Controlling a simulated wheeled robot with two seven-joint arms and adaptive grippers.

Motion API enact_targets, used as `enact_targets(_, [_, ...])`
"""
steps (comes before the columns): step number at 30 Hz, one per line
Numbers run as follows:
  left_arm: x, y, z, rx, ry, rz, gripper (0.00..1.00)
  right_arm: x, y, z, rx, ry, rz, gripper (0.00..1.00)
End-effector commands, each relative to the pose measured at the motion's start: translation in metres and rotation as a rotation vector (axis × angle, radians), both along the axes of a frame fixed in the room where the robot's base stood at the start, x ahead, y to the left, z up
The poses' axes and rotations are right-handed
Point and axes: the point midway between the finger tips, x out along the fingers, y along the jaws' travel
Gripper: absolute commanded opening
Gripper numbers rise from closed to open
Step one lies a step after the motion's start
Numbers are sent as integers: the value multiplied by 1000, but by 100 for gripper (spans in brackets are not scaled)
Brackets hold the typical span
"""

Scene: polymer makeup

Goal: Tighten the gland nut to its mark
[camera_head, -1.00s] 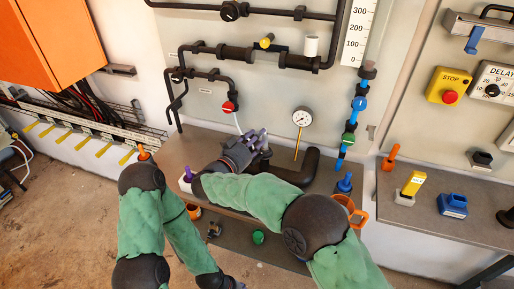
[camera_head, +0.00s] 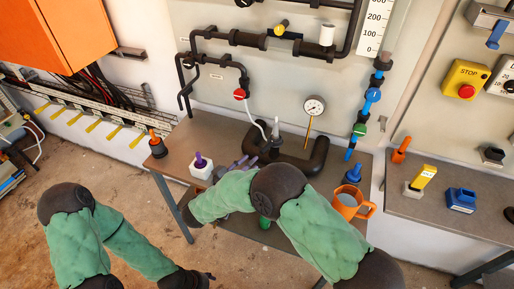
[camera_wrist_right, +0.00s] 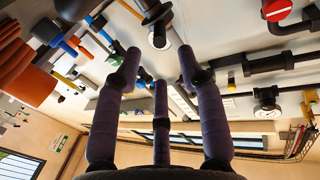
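A dark upright fitting with a pale stem (camera_head: 276,132) stands on the bench at the left end of a thick black pipe (camera_head: 305,160). It may carry the gland nut, but nut and mark are too small to make out. My right gripper (camera_head: 240,163) is low over the bench, left of this fitting and apart from it, partly hidden by my forearm. In the right wrist view its purple fingers (camera_wrist_right: 160,60) are spread with nothing between them; a dark fitting with a pale rod (camera_wrist_right: 158,28) shows beyond the tips. My left gripper (camera_head: 203,279) hangs low, its fingers unclear.
A white block with a purple-topped piece (camera_head: 201,167) sits left of my right gripper. An orange mug (camera_head: 350,204) with a blue item stands at the bench's right front. A gauge (camera_head: 314,106) and a red valve (camera_head: 239,94) are behind. An orange-topped item (camera_head: 157,146) stands at the left corner.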

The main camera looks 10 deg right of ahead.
Motion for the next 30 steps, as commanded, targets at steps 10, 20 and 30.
enact_targets(10, [0, 0, -16, 0, 0, 0, 55, 38, -49, -2, 1, 0, -3, 40])
enact_targets(20, [0, 0, -21, 0, 0, 0, 55, 57, -71, -1, 0, 0, 1, 40])
enact_targets(30, [0, 0, -21, 0, 0, 0, 55, 58, -72, 0, 0, 0, 2, 29])
